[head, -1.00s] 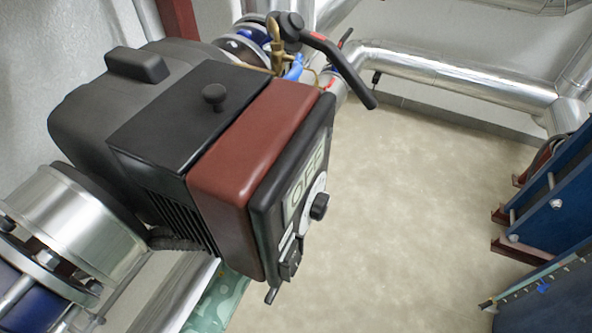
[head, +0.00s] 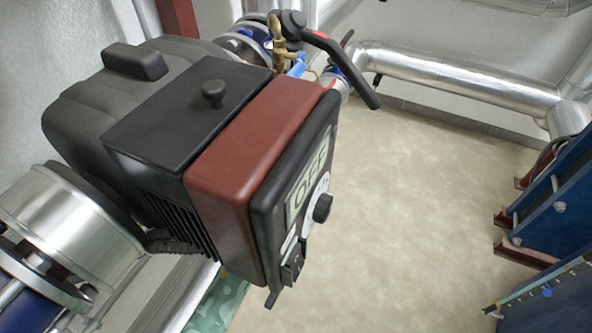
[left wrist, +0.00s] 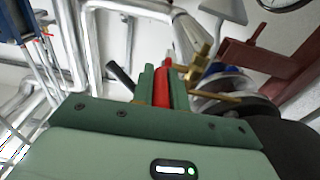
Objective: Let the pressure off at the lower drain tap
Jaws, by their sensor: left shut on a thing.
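In the left wrist view my left gripper (left wrist: 162,84) has its green fingers shut on a narrow red handle (left wrist: 161,94). A brass tap fitting (left wrist: 202,60) stands just right of the fingers; the fingers hide the join between handle and fitting. In the head view a brass tap (head: 279,40) with a blue part (head: 298,66) below it shows behind the pump. I cannot tell whether it is the same fitting. My grippers do not show in the head view, and my right gripper is in neither view.
The pump, with a red-brown control box (head: 245,150) reading OFF, fills the head view's middle. A black lever (head: 345,66) with a red mark juts out behind it. Silver pipes (head: 450,80) run along the back. Blue plates (head: 560,210) stand at right. Open floor (head: 410,220) lies between.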

